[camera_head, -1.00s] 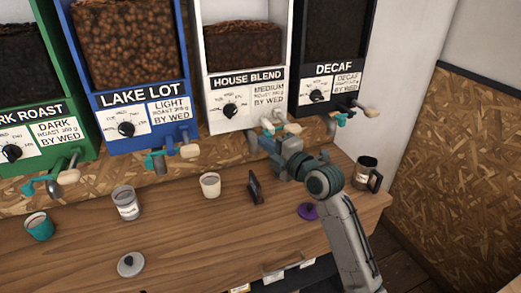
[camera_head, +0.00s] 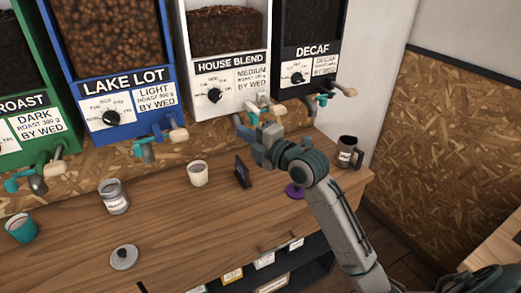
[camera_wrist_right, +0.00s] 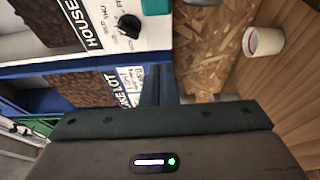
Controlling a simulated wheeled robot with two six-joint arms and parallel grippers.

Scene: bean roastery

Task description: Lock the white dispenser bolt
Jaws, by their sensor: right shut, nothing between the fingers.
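The white House Blend dispenser (camera_head: 228,75) stands between the blue and black ones. Below its front are a cream handle (camera_head: 277,110) and small teal parts (camera_head: 262,101); the bolt is among these, too small and crowded to tell its position. My right gripper (camera_head: 243,126) is shut and empty, just below and in front of this outlet. I cannot tell whether it touches anything there. In the right wrist view, the white dispenser front (camera_wrist_right: 155,25) shows sideways at the upper left, with its black knob. The outlet itself is not clear there. My left gripper is out of view.
Blue (camera_head: 115,83) and green dispensers stand left, the black Decaf one (camera_head: 311,55) right, with handles jutting out. On the wooden counter (camera_head: 190,235) are a white cup (camera_head: 198,173), a dark upright device (camera_head: 242,172), a purple lid (camera_head: 295,191) and a dark mug (camera_head: 347,152).

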